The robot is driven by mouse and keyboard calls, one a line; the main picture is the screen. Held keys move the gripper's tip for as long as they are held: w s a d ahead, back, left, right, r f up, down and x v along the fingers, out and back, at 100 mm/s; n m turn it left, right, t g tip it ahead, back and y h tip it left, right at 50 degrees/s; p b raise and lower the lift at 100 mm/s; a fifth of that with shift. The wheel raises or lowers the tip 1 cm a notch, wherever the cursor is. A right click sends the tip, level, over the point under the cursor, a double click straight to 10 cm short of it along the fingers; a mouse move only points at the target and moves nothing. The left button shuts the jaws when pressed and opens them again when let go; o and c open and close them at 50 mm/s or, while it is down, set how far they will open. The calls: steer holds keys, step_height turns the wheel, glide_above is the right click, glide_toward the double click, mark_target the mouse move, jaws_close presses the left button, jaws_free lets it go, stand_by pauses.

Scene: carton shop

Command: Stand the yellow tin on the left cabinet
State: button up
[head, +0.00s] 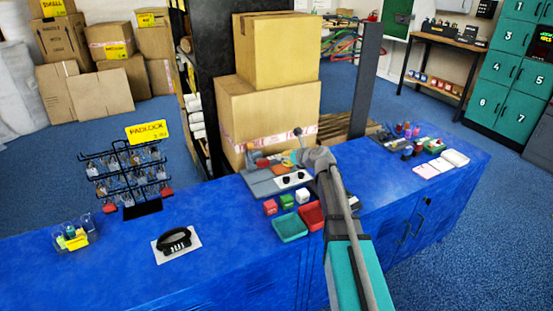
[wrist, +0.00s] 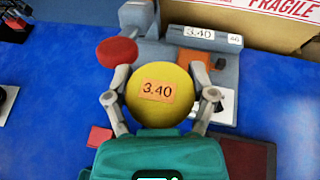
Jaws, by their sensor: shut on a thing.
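The yellow tin (wrist: 158,76) is round and bears an orange 3.40 label in the wrist view. My gripper (wrist: 165,96) is shut on it, with one finger on each side. In the head view my gripper (head: 316,156) is at the grey scale (head: 262,184), and I cannot make out the tin clearly there. The wrist view does not show whether the tin touches anything below. The left part of the blue counter (head: 110,250) and its right part with cabinet doors (head: 400,235) both show in the head view.
Green (head: 290,227) and red (head: 311,214) trays lie before the scale. Cartons (head: 268,110) stand behind. Blue surface is clear between these items.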

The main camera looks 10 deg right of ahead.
mark_target(286, 152)
steer(key=shift+r, duration=0.1)
step_height(286, 152, up, 12)
steer(key=p, duration=1.2)
steer(key=shift+r, duration=0.15)
